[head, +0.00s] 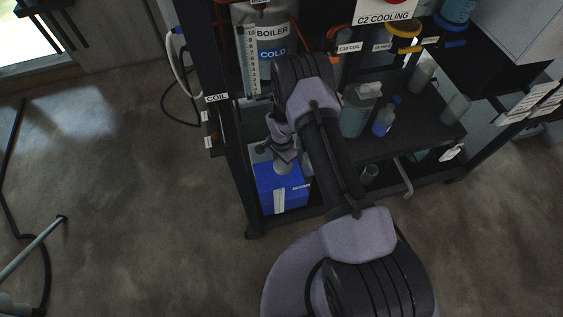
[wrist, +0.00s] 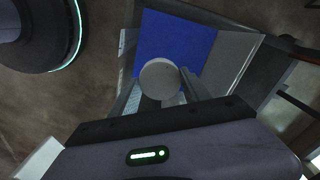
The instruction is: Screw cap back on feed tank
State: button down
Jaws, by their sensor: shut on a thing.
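A blue tank (head: 282,190) with a white strip down its front stands at the lower left of the dark rack; I take it as the feed tank. Its blue face (wrist: 175,45) also shows in the wrist view. My gripper (head: 284,160) is above the tank, pointing down. In the wrist view its fingers (wrist: 162,90) close on the sides of a round light-grey cap (wrist: 160,76). The cap appears over the blue face. I cannot tell whether it touches the tank, and the tank's opening is hidden.
A boiler (head: 272,45) is above at the back. A rack post (head: 235,165) is close to the tank's left. The floor at left is mostly clear.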

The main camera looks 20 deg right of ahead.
aim_at(281, 164)
jog(key=shift+c, duration=2.2)
grip_release()
notch_tip(281, 164, up, 7)
jog(key=p, duration=0.4)
jog(key=shift+r, duration=0.1)
